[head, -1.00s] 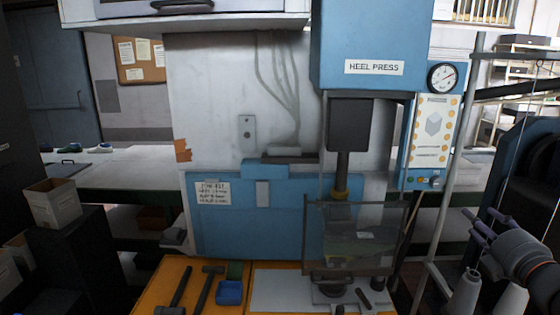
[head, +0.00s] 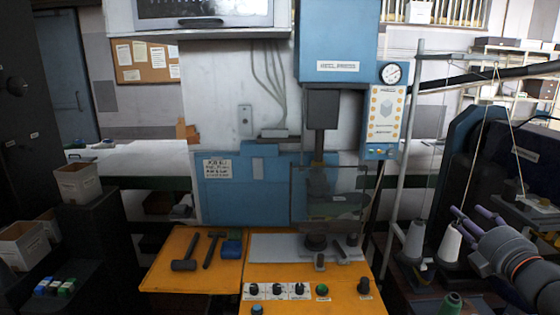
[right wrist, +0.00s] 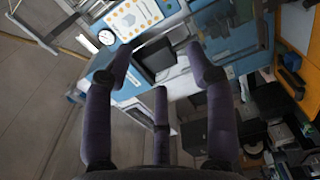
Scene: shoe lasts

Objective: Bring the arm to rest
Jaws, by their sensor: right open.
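My right gripper (head: 466,222) is at the right edge of the head view, with its dark purple fingers pointing up and left. In the right wrist view its fingers (right wrist: 165,75) are spread apart with nothing between them, so it is open and empty. It hangs in front of the thread cones and touches nothing that I can see. My left gripper is not in the head view.
The blue heel press (head: 338,40) stands ahead, with an orange worktable (head: 195,283) holding hammers (head: 186,252) and a blue box (head: 231,248). White thread cones (head: 412,242) and a thin stand (head: 400,180) are close to my right gripper. Dark shelving with bins (head: 78,184) stands left.

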